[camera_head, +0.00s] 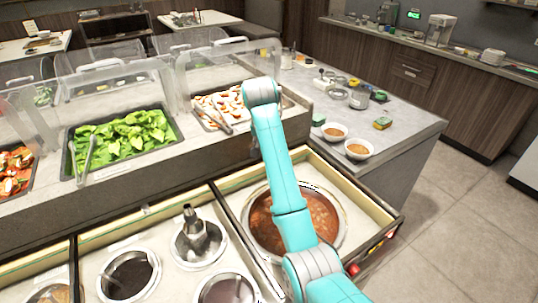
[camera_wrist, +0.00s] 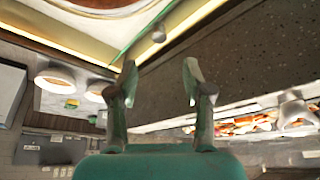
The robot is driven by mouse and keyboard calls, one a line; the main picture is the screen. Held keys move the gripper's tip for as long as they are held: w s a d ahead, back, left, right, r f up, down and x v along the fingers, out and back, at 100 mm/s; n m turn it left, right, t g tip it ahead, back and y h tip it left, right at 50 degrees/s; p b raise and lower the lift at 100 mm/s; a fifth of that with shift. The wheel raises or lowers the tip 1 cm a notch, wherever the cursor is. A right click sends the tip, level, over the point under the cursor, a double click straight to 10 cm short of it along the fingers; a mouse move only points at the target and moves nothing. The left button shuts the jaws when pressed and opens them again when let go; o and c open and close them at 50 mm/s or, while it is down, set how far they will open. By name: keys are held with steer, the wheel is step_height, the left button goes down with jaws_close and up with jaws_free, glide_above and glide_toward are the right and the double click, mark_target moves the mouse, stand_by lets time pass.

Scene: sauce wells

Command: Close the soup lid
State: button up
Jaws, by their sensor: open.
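The soup (camera_head: 262,222) is red-brown with pieces in it and sits in a round metal-rimmed well at the right of the counter. Its surface shows uncovered, partly behind my arm. The soup well also shows at the top edge of the wrist view (camera_wrist: 105,3). I cannot clearly make out a separate soup lid. A small round grey knob (camera_wrist: 158,33) shows beside the pale well frame in the wrist view. My gripper (camera_wrist: 160,65) is open and empty, its two fingers apart just short of the knob. In the head view my gripper is hidden by my arm.
Metal sauce wells (camera_head: 130,275) and a ladle well (camera_head: 199,243) lie left of the soup. A lettuce tray (camera_head: 122,141) and clear covers (camera_head: 125,85) stand behind. Two bowls (camera_head: 357,149) sit on the grey side counter (camera_head: 415,130). Floor is clear at right.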

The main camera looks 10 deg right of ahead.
steer(key=x, duration=1)
steer(key=shift+f, duration=0.1)
jaws_close()
